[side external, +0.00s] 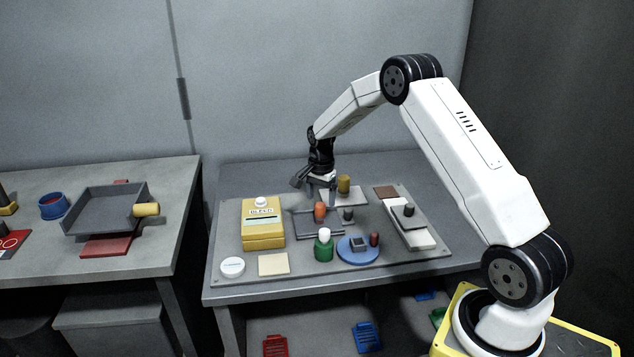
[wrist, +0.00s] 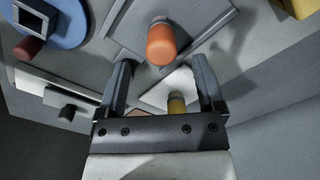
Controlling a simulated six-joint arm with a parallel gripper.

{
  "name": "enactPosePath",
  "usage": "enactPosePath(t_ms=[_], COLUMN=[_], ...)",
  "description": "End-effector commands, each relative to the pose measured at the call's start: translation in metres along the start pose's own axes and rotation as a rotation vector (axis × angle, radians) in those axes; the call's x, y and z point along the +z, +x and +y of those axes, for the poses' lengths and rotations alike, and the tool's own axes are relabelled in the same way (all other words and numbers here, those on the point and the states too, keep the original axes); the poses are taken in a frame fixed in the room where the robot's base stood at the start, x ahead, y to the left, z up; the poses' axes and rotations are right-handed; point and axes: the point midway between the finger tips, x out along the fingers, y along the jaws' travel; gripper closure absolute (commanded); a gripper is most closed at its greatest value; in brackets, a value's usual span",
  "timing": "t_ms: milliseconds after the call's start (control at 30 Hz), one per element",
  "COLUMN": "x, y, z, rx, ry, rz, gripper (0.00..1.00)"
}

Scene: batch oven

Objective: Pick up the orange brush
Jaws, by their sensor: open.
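The orange brush (side external: 320,211) is a short orange cylinder near the middle of the bench, at the dark square tray (side external: 305,232). In the wrist view the brush (wrist: 161,45) lies just beyond my fingertips, roughly centred between them, with a pale part at its far end. My gripper (side external: 321,189) is above and close behind the brush in the side view. Its two fingers are spread apart with nothing held between them, as the wrist view (wrist: 163,72) shows. Whether the fingertips are level with the brush is hard to tell.
A mustard cylinder (side external: 344,184) stands behind on a white plate (side external: 362,196). A yellow box (side external: 263,228) is left, a green bottle (side external: 324,249) and blue disc (side external: 347,256) in front, and a dark knob (side external: 347,214) close right of the brush.

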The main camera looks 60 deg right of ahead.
Motion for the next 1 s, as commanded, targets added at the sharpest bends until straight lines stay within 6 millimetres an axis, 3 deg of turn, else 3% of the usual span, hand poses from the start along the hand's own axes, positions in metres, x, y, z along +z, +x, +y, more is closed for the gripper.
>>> enactPosePath(t_ms=[233,600,1000], x=[0.001,0.002,0.002], y=[0.010,0.048,0.051], z=[0.000,-0.002,-0.002], rx=[0.001,-0.001,-0.003], ry=[-0.001,-0.001,-0.001], rz=[0.000,0.000,0.000], gripper=[0.13,0.13,0.13])
